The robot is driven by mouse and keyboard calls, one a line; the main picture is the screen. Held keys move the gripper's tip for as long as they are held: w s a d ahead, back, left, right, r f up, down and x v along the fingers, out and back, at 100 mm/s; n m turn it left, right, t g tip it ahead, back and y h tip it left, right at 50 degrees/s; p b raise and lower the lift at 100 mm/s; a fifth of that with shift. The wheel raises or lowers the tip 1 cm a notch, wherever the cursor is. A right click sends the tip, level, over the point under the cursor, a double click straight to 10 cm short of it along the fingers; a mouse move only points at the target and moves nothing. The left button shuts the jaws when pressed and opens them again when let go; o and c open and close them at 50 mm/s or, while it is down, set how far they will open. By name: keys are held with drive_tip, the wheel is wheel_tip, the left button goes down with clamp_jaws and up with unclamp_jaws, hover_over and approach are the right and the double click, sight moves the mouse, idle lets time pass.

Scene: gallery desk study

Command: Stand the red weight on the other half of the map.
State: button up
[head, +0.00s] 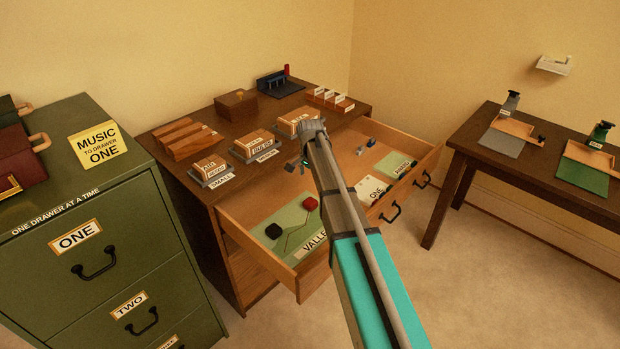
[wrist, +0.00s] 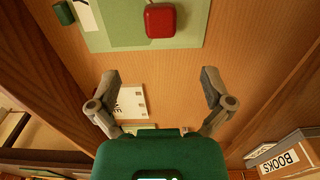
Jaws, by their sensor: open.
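The red weight (head: 310,203) stands on the green map (head: 295,222) in the open drawer, near the map's far edge. In the wrist view, the red weight (wrist: 160,20) is at the top centre, ahead of the fingertips and apart from them. A black weight (head: 273,230) stands at the map's left side. Dark lines cross the map, and a VALLEY label (head: 315,250) lies at its near right edge. My gripper (head: 298,165) is over the drawer; in the wrist view its fingers (wrist: 160,76) are spread, with nothing between them.
A white ONE card (head: 373,190) and another green sheet (head: 392,167) lie farther right in the drawer. Labelled book blocks (head: 253,146) line the cabinet top. A small dark green object (wrist: 63,13) is beside the map. Drawer walls enclose the space; bare wood lies below the fingers.

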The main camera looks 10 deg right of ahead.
idle(0.4)
drive_tip(key=s+n, duration=0.3)
drive_tip(key=s, duration=0.6)
drive_tip(key=s+n, duration=0.3)
drive_tip(key=s, duration=0.7)
drive_tip(key=s+n, duration=0.4)
drive_tip(key=s, duration=0.5)
drive_tip(key=shift+s, duration=0.15)
drive_tip(key=shift+s+n, duration=0.4)
drive_tip(key=shift+s, duration=0.05)
